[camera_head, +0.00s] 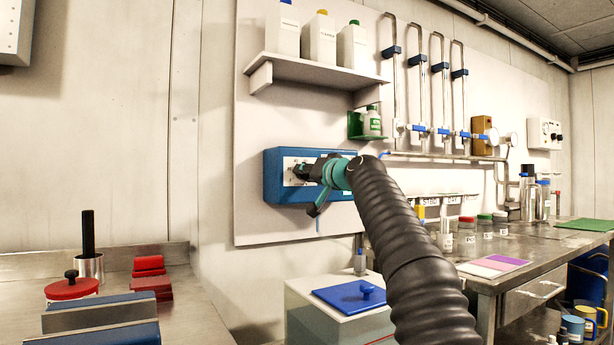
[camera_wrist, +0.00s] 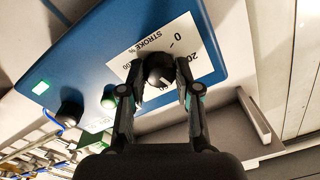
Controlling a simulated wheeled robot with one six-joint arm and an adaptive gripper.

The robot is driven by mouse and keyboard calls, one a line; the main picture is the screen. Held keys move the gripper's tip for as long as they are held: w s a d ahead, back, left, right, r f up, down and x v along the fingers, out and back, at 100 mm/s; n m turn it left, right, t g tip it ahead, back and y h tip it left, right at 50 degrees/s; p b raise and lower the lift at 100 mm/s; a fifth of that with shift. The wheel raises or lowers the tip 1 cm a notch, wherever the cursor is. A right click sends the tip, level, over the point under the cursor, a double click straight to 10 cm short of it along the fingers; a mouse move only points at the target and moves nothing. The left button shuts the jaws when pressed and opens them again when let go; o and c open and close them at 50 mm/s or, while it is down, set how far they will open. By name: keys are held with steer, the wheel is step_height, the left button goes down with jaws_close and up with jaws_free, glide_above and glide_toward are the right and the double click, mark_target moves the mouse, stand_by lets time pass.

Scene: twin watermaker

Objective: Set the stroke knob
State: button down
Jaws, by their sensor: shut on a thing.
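The blue pump box (camera_head: 273,178) is mounted on the wall panel in the head view; its face also fills the upper part of the wrist view (camera_wrist: 85,62). A white plate (camera_wrist: 182,38) on it reads "STROKE %". The black stroke knob (camera_wrist: 158,68) sits on this plate. My gripper (camera_wrist: 160,88) has its two fingers around the knob, one on each side, and is shut on it. In the head view my gripper (camera_head: 312,171) reaches the plate, and the knob is largely hidden there.
A second black knob (camera_wrist: 70,107) and a green button (camera_wrist: 108,98) sit beside the plate. A shelf with white bottles (camera_head: 320,40) is above the box. A white tank with a blue lid (camera_head: 350,296) stands below. A steel bench (camera_head: 520,255) is at right.

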steer(key=n, duration=1)
steer(key=shift+f+n+g, duration=0.1)
steer(key=shift+n+g, duration=0.2)
steer(key=shift+n, duration=0.4)
steer(key=c, duration=0.8)
jaws_free()
steer(key=shift+s, duration=0.1)
steer(key=v, duration=1.2)
